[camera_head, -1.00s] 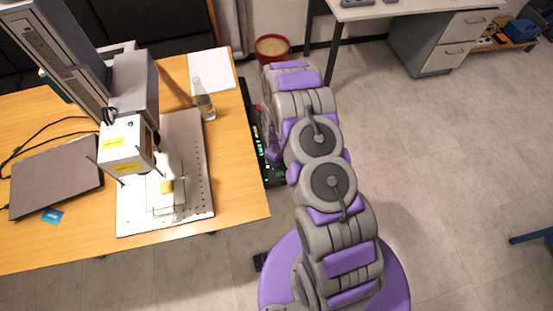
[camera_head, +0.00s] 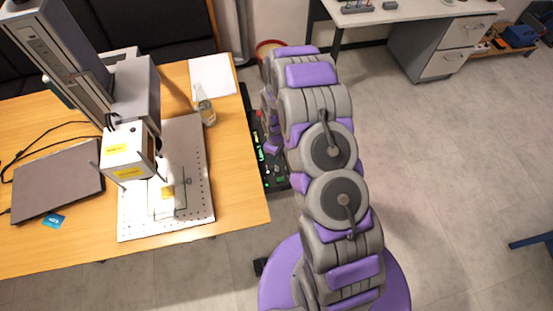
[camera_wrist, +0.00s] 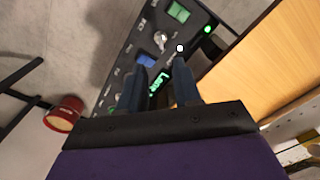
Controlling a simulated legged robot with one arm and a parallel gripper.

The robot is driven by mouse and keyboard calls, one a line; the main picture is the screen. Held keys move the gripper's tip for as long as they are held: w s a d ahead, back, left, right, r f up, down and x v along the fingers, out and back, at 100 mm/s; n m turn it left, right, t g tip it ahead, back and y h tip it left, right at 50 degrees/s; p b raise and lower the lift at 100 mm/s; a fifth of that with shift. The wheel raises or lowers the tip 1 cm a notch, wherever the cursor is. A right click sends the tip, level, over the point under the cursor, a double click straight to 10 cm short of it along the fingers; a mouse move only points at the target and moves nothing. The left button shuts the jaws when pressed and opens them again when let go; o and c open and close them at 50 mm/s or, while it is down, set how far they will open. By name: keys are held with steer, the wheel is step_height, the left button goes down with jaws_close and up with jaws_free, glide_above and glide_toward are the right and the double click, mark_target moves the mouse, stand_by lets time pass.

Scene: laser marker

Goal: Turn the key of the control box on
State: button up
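The control box (camera_wrist: 128,48) is a dark panel with lit green and blue buttons, running diagonally across the wrist view. In the head view the control box (camera_head: 276,182) shows partly beside the table's right edge, with my arm covering part of it. A small silver piece that looks like the key (camera_wrist: 160,40) sits on the panel, just beyond my fingertips. My gripper (camera_wrist: 158,74) is open, its two dark fingers apart with green lit markings visible between them. No object shows between the fingers, and the key appears apart from them. The key's turn position is too small to tell.
The wooden table (camera_head: 240,190) is left of the box, bearing the laser marker (camera_head: 128,148), a perforated plate (camera_head: 200,205), a bottle (camera_head: 205,106) and a laptop (camera_head: 58,180). A red bin (camera_wrist: 66,112) stands behind. Open floor lies to the right.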

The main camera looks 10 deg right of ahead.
step_height(320, 180, up, 9)
steer(key=shift+f+p, duration=0.2)
steer(key=shift+p, duration=0.15)
stand_by(0.4)
steer(key=s+r+m+b, duration=0.1)
steer(key=s+r+m, duration=0.1)
steer(key=s+r, duration=0.65)
steer(key=s+r+m, duration=0.2)
steer(key=s+r, duration=0.3)
steer(key=r, duration=0.7)
steer(key=s+r+m+g, duration=0.1)
steer(key=s+r, duration=0.3)
steer(key=s, duration=0.6)
steer(key=s+r+m+b, duration=0.1)
steer(key=s+r+m, duration=0.2)
steer(key=s, duration=0.8)
step_height(320, 180, up, 2)
steer(key=shift+d+r+m+g+b, duration=0.1)
steer(key=shift+d+m+g+b, duration=0.1)
steer(key=shift+m+g+b, duration=0.15)
